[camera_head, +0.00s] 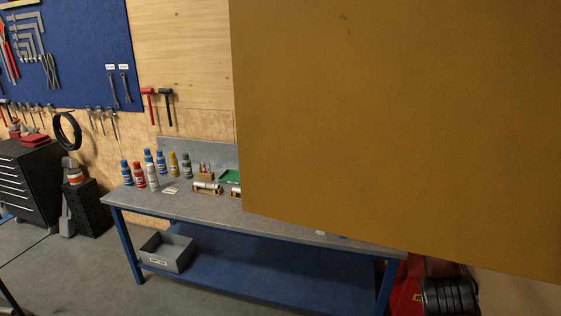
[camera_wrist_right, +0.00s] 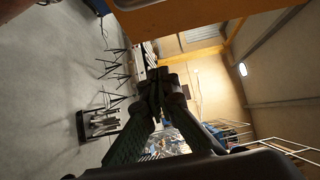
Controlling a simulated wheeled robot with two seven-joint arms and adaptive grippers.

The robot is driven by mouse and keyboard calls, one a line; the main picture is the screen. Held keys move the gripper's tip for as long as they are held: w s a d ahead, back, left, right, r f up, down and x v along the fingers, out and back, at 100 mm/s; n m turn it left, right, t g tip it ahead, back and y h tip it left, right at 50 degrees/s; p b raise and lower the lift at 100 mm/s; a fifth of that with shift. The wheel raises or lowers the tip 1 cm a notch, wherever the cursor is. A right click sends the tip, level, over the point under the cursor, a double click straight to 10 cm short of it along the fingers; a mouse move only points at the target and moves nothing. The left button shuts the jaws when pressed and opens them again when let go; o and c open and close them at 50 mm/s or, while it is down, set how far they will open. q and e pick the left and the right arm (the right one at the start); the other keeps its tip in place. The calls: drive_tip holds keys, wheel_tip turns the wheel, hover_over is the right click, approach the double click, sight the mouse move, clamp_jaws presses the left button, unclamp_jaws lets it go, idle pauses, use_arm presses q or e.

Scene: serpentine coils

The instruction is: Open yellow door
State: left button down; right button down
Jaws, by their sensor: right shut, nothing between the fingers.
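The yellow door (camera_head: 400,130) fills the right half of the head view as a large, plain, brownish-yellow panel close to the camera. Its left and lower edges show; no handle is visible on this face. In the right wrist view a yellow-orange panel, likely part of the same door (camera_wrist_right: 185,14), runs along the top edge. My right gripper (camera_wrist_right: 160,82) is in the middle of that view, with its dark fingers together and empty. It appears apart from the panel. My left gripper is in neither view.
A grey-topped blue workbench (camera_head: 190,206) with several bottles stands behind the door. A black tool cabinet (camera_head: 35,175) is at the left, and a blue tool board (camera_head: 80,50) hangs on the wall. Grey floor (camera_head: 90,270) is clear in front of the bench.

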sight(281, 166)
drive_tip(key=s+a, duration=0.2)
drive_tip(key=s+a+p, duration=0.1)
drive_tip(key=s+a, duration=0.1)
drive_tip(key=a, duration=0.1)
drive_tip(key=s+a+p, duration=0.1)
drive_tip(key=s+a, duration=0.1)
drive_tip(key=a, duration=0.1)
drive_tip(key=shift+w+a, duration=0.1)
